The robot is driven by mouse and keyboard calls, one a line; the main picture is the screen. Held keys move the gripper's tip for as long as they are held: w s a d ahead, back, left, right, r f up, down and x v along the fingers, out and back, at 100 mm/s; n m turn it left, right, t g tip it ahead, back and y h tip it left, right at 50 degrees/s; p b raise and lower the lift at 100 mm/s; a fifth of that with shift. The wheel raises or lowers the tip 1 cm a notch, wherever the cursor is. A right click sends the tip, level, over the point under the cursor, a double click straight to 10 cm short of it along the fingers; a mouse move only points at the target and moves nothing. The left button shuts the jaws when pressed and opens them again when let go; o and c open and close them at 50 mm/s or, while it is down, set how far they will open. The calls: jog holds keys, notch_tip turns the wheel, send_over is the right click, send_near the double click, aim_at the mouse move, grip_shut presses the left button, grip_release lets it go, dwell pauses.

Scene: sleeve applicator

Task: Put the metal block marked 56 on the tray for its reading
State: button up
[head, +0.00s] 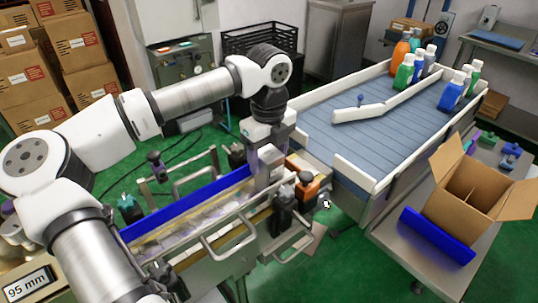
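My gripper (268,180) points down over the right part of the narrow blue-railed conveyor (190,222). A pale grey upright piece shows at its fingers; I cannot tell whether that is the fingers alone or something held. I cannot make out a metal block marked 56 anywhere. A display reading "95 mm" (32,284) stands at the lower left, partly cut by the frame edge. No tray can be clearly made out near it, and my arm covers part of that area.
A wide slatted table (330,118) with white rails carries several bottles (451,92) at its far right. An open carton (470,195) stands on a metal table at right. Metal guard bars (228,243) and an orange-black unit (303,180) crowd my gripper. Boxes (88,88) are stacked at left.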

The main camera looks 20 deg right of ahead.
jog(key=shift+o, duration=0.6)
notch_tip(320, 180, up, 14)
jog(key=b, duration=0.1)
jog(key=shift+b, duration=0.35)
jog(key=shift+f, duration=0.1)
